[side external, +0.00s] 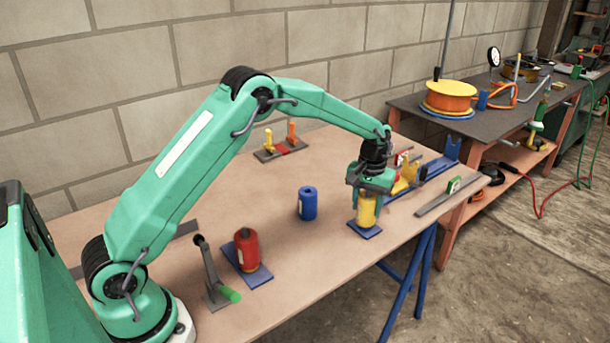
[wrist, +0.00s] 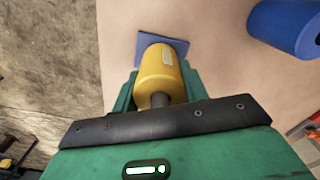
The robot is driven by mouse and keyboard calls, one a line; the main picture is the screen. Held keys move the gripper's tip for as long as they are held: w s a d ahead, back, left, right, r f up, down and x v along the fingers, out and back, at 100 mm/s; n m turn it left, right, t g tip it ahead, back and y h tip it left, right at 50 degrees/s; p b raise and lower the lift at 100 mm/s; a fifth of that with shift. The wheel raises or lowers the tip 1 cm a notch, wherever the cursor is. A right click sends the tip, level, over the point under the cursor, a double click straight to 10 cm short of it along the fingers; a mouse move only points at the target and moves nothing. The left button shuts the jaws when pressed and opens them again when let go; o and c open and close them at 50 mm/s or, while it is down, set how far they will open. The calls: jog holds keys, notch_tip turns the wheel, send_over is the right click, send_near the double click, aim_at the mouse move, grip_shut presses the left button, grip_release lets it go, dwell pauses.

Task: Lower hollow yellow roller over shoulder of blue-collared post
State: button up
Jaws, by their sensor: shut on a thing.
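The yellow roller (side external: 367,208) is upright in my gripper (side external: 369,196), near the table's right front edge. It stands over a blue base plate (side external: 365,231). In the wrist view the roller (wrist: 160,75) sits between the green jaws, with a dark round end toward the camera. A corner of the blue plate (wrist: 178,46) shows beyond it. The post and its blue collar are hidden by the roller and the jaws. I cannot tell whether the roller touches the plate.
A blue roller (side external: 307,203) stands free on the table to the left. Yellow and blue brackets (side external: 407,178) are close behind my gripper on the right.

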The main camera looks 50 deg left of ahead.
jog(key=o, duration=1.3)
jog(key=shift+c, duration=0.2)
jog(key=shift+f, duration=0.1)
jog(key=shift+r, duration=3.95)
